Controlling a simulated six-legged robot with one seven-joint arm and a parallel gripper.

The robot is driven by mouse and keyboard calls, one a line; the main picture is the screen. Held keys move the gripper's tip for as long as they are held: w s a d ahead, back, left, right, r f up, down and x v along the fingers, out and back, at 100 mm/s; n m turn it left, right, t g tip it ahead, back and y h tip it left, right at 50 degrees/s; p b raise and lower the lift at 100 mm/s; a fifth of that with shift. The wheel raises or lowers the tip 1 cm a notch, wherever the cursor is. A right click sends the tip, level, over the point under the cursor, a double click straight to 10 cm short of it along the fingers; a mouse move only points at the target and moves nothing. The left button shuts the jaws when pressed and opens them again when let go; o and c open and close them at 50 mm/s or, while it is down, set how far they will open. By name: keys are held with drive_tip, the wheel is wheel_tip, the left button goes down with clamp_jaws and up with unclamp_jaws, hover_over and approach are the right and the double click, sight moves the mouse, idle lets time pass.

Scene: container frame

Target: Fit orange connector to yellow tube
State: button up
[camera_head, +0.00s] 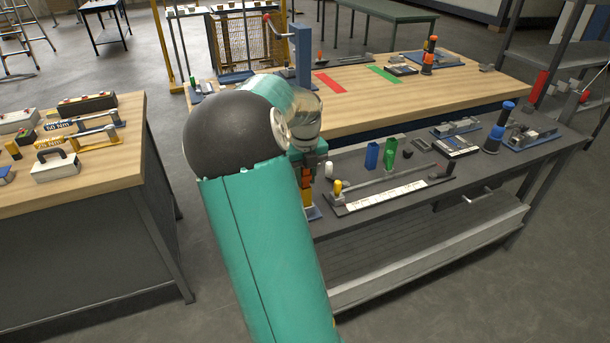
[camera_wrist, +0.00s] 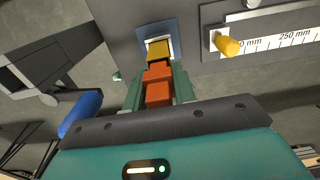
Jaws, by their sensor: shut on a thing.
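My gripper (camera_wrist: 158,88) is shut on the orange connector (camera_wrist: 158,92), which sits between its two green fingers. The connector also shows in the head view (camera_head: 307,178), below my arm at the left end of the dark bench. The yellow tube (camera_wrist: 158,49) stands in a pale socket on a blue base (camera_wrist: 143,31), directly beyond the connector's far end. The connector and tube line up closely. I cannot tell whether they touch or overlap. In the head view my arm hides part of the gripper.
A ruler fixture (camera_head: 395,193) with a yellow knob (camera_wrist: 228,45) lies right of the tube. Blue (camera_head: 372,155) and green (camera_head: 389,154) blocks stand behind it. A wooden table (camera_head: 460,85) is at the back; another (camera_head: 110,165) stands left across a floor gap.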

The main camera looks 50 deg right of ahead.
drive_tip(key=shift+f, duration=0.25)
drive_tip(key=o, duration=1.6)
drive_tip(key=shift+r, duration=0.15)
drive_tip(key=shift+r, duration=3.35)
